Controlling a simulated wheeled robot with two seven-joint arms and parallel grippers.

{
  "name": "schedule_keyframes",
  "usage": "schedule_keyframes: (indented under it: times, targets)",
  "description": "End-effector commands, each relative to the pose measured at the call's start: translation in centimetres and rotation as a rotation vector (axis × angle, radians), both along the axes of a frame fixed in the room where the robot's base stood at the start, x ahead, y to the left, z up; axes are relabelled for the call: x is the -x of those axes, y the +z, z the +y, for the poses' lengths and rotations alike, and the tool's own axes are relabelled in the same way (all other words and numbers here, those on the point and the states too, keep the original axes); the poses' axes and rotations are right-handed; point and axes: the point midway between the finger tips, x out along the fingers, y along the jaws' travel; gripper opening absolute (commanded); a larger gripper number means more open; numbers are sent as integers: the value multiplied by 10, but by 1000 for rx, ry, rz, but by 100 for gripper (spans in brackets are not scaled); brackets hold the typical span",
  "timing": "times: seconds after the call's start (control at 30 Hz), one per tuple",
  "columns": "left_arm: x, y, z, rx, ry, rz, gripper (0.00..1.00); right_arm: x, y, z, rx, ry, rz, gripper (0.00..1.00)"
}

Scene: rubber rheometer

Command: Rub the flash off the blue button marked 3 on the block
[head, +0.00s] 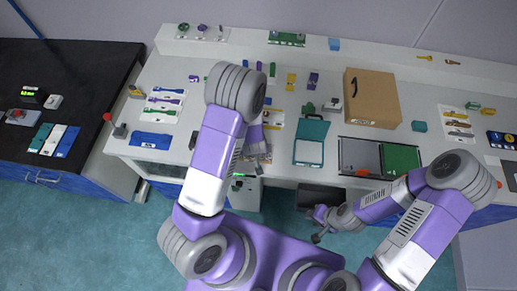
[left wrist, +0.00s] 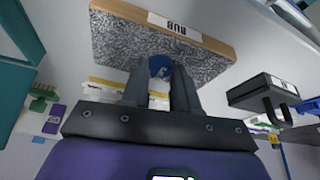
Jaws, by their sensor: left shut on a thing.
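In the left wrist view my left gripper (left wrist: 159,84) is shut on a blue button (left wrist: 160,65) with a white mark that I cannot read. The fingers cover much of it. Just beyond is a block (left wrist: 115,44) with a speckled grey face and a wooden edge bearing a label. The button overlaps the grey face in the picture; I cannot tell whether it touches. In the head view my left arm hides most of this gripper (head: 258,152). My right gripper (head: 317,230) hangs low in front of the bench, too small to judge its jaws.
A teal open case (head: 310,129) and a cardboard box (head: 373,97) stand on the bench right of my left gripper. A grey and green tray (head: 360,156) lies farther right. In the left wrist view a black device (left wrist: 263,92) stands close on the right.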

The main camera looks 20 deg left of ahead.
Motion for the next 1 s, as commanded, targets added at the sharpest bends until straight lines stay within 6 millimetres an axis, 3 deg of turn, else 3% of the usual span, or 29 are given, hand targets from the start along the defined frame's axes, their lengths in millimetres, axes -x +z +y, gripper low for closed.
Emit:
schedule_keyframes:
  times: [0.2, 0.47, 0.8, 1.0]
  targets:
    - [4, 0, 17, 0, 2, 0, 5, 0, -6, 0, 0, 0, 0, 38]
    - [5, 0, 23, 0, 1, -1, 5, 0, -8, 0, 0, 0, 0, 38]
    - [12, -3, 50, 1, 3, -1, 5, 0, -19, 0, 0, 0, 0, 38]
    - [14, -3, 54, -1, 2, 2, 5, 0, -20, 0, 0, 0, 0, 38]
